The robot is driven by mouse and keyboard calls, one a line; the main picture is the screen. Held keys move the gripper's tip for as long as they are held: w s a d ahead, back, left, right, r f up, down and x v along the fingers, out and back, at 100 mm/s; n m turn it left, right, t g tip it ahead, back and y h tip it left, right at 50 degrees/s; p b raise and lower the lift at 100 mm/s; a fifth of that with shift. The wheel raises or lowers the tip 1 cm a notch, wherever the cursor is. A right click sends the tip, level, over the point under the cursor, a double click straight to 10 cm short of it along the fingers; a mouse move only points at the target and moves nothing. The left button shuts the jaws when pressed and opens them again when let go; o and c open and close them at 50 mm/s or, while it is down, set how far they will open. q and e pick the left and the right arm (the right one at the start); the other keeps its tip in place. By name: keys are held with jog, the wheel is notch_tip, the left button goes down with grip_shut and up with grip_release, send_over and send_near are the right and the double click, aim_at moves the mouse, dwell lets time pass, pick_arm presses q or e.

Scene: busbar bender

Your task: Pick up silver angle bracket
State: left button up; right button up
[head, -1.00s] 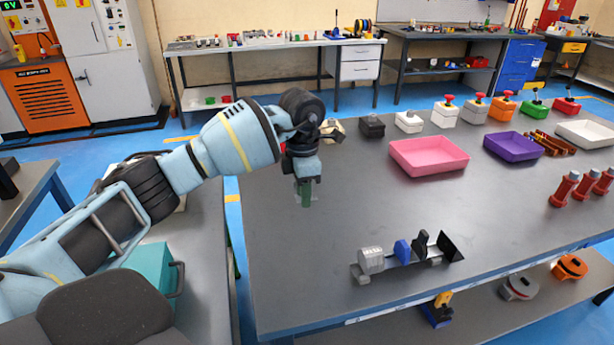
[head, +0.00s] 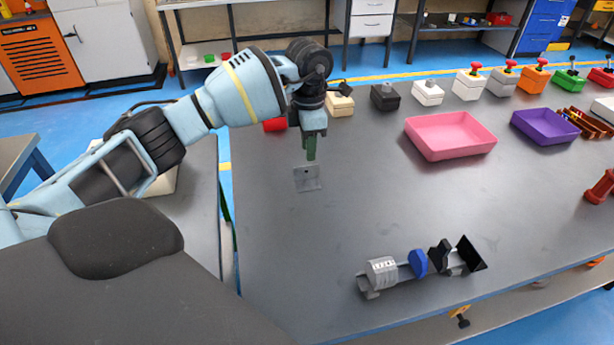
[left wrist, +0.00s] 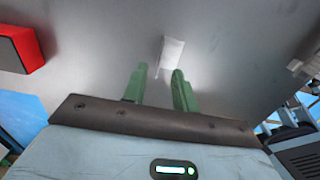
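The silver angle bracket (head: 307,179) stands on the grey tabletop near its left side, just below the left gripper in the head view. It also shows in the left wrist view (left wrist: 172,55), just beyond the green fingertips. My left gripper (head: 311,157) points down above the bracket. In the left wrist view its two fingers (left wrist: 160,72) are apart with nothing held between them. I cannot tell the exact height gap between fingertips and bracket. My right gripper is in neither view.
A pink tray (head: 451,134) and a purple tray (head: 546,126) stand to the right. A row of button boxes, including a black one (head: 384,97), lines the back edge. A bending fixture (head: 420,265) sits near the front. The table's middle is clear.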

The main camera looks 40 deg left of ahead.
aim_at(306, 167)
pick_arm(q)
jog(key=shift+f, duration=0.9)
jog(key=shift+s+a+f+p, duration=0.1)
jog(key=shift+s+f+p, duration=0.05)
jog(key=shift+f, duration=1.15)
jog(key=shift+s+a+f+p, duration=0.1)
jog(key=shift+s+f+p, duration=0.05)
jog(key=shift+f, duration=1.1)
jog(key=shift+c, duration=0.2)
grip_shut()
